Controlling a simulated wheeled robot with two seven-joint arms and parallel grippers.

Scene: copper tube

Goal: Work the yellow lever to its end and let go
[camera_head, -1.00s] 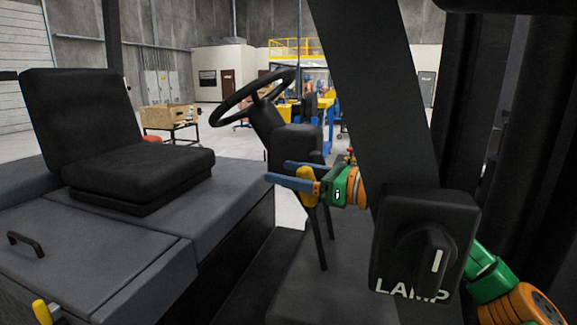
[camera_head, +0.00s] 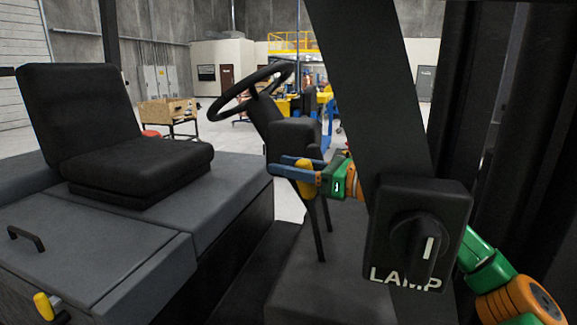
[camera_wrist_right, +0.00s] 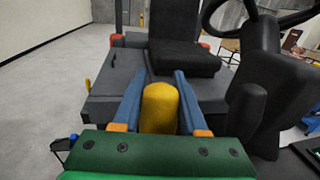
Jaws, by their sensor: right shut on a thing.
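The yellow lever (camera_head: 305,179) is a rounded yellow handle in front of the steering column in the head view. My right gripper (camera_head: 282,166), with blue fingers, comes in from the right and is shut on it. In the right wrist view the lever (camera_wrist_right: 159,108) stands between the two blue fingers of the gripper (camera_wrist_right: 163,80). The lever's base is hidden behind the green gripper body in that view. My left gripper is not in view.
A black box marked LAMP with a knob (camera_head: 418,240) and a dark pillar (camera_head: 375,90) stand before my right arm. The steering wheel (camera_head: 250,92) is above the lever. A black seat (camera_head: 130,150) is at left. Another yellow handle (camera_head: 43,306) is at lower left.

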